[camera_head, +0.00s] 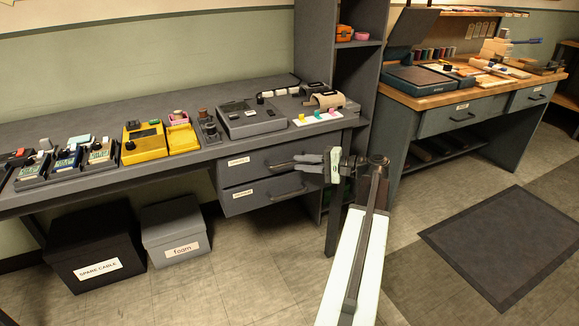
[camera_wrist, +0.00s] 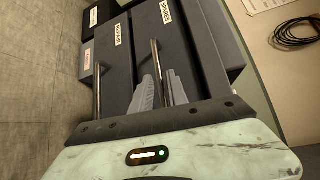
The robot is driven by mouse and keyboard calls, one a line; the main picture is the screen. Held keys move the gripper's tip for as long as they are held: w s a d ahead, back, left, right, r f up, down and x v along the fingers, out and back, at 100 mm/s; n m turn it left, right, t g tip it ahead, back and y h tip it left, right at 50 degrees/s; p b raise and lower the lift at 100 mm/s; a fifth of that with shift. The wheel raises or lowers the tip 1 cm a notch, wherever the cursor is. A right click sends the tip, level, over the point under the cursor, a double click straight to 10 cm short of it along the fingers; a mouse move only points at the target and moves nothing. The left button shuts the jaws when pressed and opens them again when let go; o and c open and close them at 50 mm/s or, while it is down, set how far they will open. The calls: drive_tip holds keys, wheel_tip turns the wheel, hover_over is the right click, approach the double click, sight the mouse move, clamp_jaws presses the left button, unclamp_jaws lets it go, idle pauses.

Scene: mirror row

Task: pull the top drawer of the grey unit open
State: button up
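The grey unit hangs under the left bench, with a top drawer (camera_head: 250,164) above a lower drawer (camera_head: 245,197). Both look shut in the head view. Each has a white label and a bar handle. My gripper (camera_head: 308,163) is at the right end of the top drawer's front, at its handle (camera_head: 285,164), and partly hides it. In the wrist view the top handle (camera_wrist: 155,65) runs down between my two grey fingers (camera_wrist: 160,92). The fingers look apart, with no clear contact on the bar. The lower handle (camera_wrist: 97,85) stands left of them.
The bench top (camera_head: 90,122) holds several devices, including a yellow one (camera_head: 143,143). A black box (camera_head: 92,252) and a grey box (camera_head: 175,230) stand below it. A bench leg (camera_head: 334,215) is close by my arm. A dark mat (camera_head: 505,240) lies on open floor at right.

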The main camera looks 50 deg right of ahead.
sight(293, 162)
drive_tip(key=x, duration=0.4)
drive_tip(key=shift+w+a, duration=0.1)
clamp_jaws()
idle(1.2)
